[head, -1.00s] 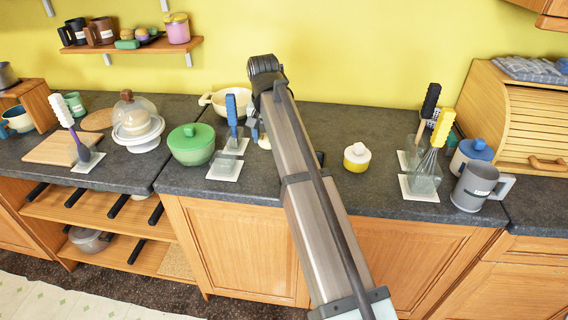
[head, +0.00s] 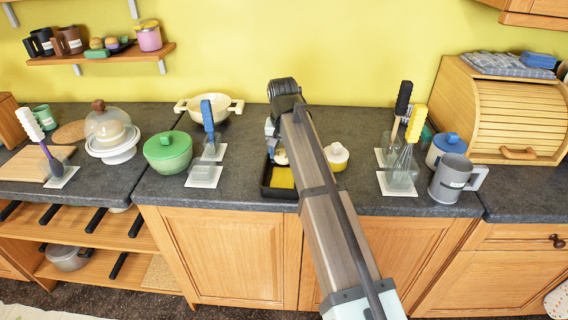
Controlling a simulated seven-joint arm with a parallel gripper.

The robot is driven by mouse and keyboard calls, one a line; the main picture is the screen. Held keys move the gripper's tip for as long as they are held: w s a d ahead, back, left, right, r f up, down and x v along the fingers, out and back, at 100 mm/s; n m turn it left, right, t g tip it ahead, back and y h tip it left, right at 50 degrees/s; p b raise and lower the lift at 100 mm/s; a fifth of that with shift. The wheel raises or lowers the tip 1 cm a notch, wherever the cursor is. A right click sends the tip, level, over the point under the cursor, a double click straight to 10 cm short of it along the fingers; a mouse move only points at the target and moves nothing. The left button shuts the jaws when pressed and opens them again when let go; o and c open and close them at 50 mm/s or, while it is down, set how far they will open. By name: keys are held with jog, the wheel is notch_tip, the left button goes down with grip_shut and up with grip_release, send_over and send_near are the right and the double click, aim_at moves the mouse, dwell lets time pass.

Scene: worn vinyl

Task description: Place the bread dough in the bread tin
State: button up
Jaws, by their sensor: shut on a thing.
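A dark bread tin (head: 267,192) sits on the grey counter near its front edge, with a yellow surface inside. My arm covers its right side. My gripper (head: 273,146) is over the back of the tin, largely hidden behind my arm. A small cream piece, seemingly the bread dough (head: 280,157), shows just under the gripper, at the tin's back end. The gripper is shut on it. I cannot tell whether the dough touches the tin.
A green lidded bowl (head: 168,157) and a stand with a blue-handled tool (head: 207,117) are to the left. A yellow-and-white lidded pot (head: 337,157) is close on the right, then utensil stands and a grey mug (head: 453,181). A cream pan (head: 222,109) stands behind.

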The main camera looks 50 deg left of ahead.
aim_at(284, 162)
jog(key=shift+f, duration=2.15)
jog(key=shift+f, duration=0.15)
jog(key=o, duration=1.2)
jog(key=shift+c, duration=0.2)
jog(key=r, duration=0.4)
jog(key=s+r, duration=0.1)
jog(key=r, duration=0.3)
jog(key=d+r, duration=0.1)
jog(key=r, duration=0.3)
jog(key=shift+s+d+r, duration=0.1)
jog(key=shift+s, duration=0.1)
